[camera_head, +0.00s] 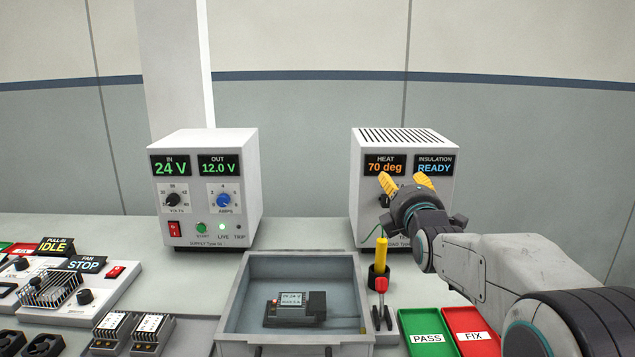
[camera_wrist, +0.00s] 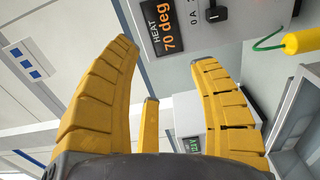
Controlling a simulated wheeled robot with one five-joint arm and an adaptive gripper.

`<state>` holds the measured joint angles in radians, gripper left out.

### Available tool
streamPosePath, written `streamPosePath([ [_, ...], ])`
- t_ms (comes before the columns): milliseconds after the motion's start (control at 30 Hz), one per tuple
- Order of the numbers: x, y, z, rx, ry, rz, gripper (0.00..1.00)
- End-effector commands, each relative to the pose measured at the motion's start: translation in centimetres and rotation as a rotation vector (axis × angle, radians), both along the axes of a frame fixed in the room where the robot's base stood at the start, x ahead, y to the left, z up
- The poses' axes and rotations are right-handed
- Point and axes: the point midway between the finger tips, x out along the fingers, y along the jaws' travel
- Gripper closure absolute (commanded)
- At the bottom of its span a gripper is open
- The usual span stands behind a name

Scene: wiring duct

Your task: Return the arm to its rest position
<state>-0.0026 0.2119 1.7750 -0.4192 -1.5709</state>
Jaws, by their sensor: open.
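My gripper (camera_head: 403,183) is raised in front of the white heat box (camera_head: 353,185) at the right of the head view. Its yellow fingers are spread with nothing between them. In the wrist view the open gripper (camera_wrist: 165,85) shows the heat box's "70 deg" display (camera_wrist: 165,25) beyond the fingers. My arm reaches in from the lower right and covers part of the box's front.
A grey open tray (camera_head: 233,310) holds a dark module (camera_head: 295,309). A yellow-handled tool (camera_head: 381,252) stands in a holder beside it. A green PASS tray (camera_head: 427,330) and red FIX tray (camera_head: 474,328) lie below my arm. A 24 V supply (camera_head: 205,190) stands left.

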Motion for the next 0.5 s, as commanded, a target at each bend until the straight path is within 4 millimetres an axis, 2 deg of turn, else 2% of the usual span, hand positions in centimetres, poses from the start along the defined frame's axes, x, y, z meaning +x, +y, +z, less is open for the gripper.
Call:
streamPosePath([
  [267, -1.8, 0.0, -1.8, 0.113, 0.099, -0.006, 0.44],
  [500, -5.0, -0.1, -4.8, 0.279, 0.245, -0.035, 0.44],
])
